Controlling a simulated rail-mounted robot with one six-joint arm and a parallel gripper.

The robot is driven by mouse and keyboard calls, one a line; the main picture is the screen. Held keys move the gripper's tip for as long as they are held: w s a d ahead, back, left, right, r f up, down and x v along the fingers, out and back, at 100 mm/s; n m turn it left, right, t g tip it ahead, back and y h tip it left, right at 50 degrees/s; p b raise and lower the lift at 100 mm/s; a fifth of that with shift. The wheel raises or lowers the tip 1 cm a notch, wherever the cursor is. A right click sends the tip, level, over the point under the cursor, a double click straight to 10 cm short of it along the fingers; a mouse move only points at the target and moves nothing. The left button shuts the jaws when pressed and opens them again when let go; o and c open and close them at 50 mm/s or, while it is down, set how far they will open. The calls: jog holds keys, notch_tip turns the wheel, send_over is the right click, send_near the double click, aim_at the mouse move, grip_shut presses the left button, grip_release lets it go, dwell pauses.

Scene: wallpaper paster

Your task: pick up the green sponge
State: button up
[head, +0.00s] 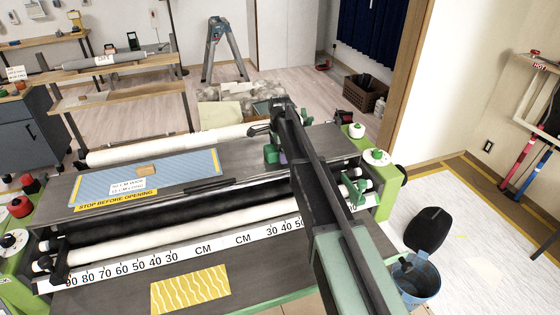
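A small green block (271,153), possibly the green sponge, is on the dark machine top just left of my arm's far end. A purple patch shows beside it, partly behind the arm. My gripper (262,130) is at the far end of my dark arm, above and close to the green block. Its fingers are too small and dark to make out, and I cannot tell whether it touches the block.
A blue mat (200,165) with a tan block (147,170) and a label lies left on the machine top. White rollers (165,145) cross the machine. A yellow patterned sheet (190,290) lies in front. A blue bucket (418,282) stands on the floor at right.

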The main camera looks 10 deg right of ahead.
jog(key=shift+r, duration=0.15)
jog(key=shift+c, duration=0.3)
jog(key=c, duration=0.9)
jog(key=shift+c, duration=0.2)
notch_tip(320, 180, up, 20)
jog(key=p, duration=2)
